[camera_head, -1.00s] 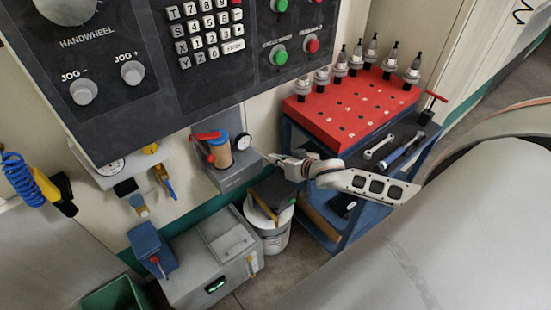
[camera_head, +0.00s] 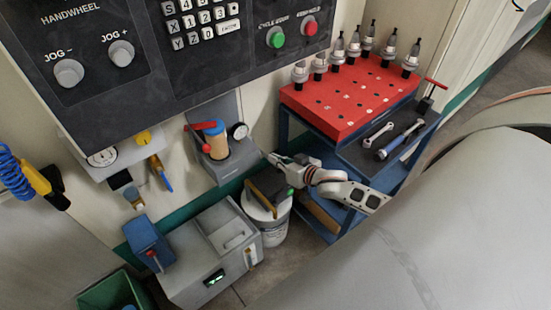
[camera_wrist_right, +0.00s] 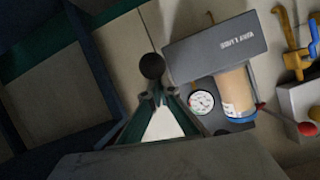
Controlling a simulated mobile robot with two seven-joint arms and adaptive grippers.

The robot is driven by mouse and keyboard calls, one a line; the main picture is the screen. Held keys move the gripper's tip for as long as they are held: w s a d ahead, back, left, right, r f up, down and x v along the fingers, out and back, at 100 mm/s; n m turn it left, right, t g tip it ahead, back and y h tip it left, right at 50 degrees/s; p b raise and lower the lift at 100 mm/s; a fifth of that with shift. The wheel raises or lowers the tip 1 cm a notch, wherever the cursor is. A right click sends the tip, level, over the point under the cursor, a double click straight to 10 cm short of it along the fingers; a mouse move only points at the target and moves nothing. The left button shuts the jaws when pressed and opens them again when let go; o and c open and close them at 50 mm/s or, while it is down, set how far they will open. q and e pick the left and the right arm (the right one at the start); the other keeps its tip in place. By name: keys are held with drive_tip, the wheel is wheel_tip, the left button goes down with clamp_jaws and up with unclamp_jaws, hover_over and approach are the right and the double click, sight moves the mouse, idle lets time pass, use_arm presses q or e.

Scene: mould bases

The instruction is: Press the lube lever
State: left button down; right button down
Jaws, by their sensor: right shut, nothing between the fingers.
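The lube unit (camera_head: 222,172) is a grey bracket on the machine wall, with an amber reservoir (camera_head: 215,145) under a blue cap and a round gauge (camera_head: 238,131). Its red lever (camera_head: 204,126) points left from the cap. My left gripper is out of view.
A control panel (camera_head: 150,88) hangs above. A blue cart (camera_head: 347,218) with a red tool block (camera_head: 345,112) stands at the right. A white bucket (camera_head: 272,230) and a grey box (camera_head: 190,275) stand below. A regulator with a yellow knob (camera_head: 143,137) is left of the lube unit.

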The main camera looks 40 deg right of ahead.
drive_tip(key=shift+s+f, duration=0.25)
drive_tip(key=shift+f, duration=0.05)
drive_tip(key=w+r+p+v, duration=0.1)
drive_tip(key=p+v, duration=0.4)
drive_tip(key=v, duration=0.6)
drive_tip(key=shift+d+r, duration=0.4)
drive_tip(key=shift+r, duration=0.3)
idle(0.5)
